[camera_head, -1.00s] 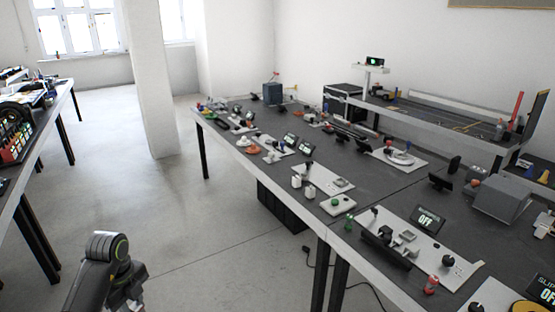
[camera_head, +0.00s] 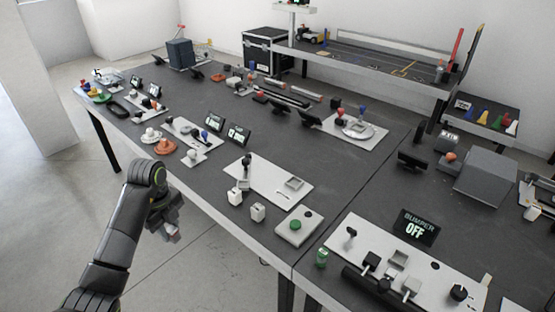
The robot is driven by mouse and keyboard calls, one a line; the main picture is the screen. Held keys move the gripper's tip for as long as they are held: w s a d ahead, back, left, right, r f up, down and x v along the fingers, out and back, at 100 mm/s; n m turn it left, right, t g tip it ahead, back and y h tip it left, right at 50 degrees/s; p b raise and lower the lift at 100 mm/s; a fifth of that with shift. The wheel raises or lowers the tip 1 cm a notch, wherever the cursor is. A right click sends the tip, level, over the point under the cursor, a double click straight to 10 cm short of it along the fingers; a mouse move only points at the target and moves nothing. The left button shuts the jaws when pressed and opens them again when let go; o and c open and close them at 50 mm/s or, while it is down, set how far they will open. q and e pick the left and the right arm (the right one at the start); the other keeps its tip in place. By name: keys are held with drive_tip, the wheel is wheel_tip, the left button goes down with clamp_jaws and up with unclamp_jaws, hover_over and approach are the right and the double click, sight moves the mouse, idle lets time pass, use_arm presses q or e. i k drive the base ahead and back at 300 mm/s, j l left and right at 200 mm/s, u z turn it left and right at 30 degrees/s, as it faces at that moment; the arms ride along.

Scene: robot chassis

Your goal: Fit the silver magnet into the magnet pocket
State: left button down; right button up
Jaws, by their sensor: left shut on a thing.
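My left arm comes in from the lower left, and my left gripper (camera_head: 168,222) hangs in the air just off the near edge of the table. It is shut on a small grey thing, mostly hidden by the jaws; I cannot tell whether this is the silver magnet. I cannot tell for sure which part is the magnet pocket. A small grey square holder (camera_head: 293,183) sits on a white plate, and a similar square holder (camera_head: 398,258) sits on the plate by the BUMPER sign. My right gripper is not in view.
The dark table (camera_head: 330,195) carries several white plates with knobs. A green can (camera_head: 321,257) stands to the right. A raised shelf (camera_head: 370,75) is at the back.

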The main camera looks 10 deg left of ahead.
sight(243, 185)
drive_tip(key=i+z, duration=0.2)
drive_tip(key=i, duration=0.2)
drive_tip(key=i+j+z, duration=0.2)
drive_tip(key=i, duration=0.2)
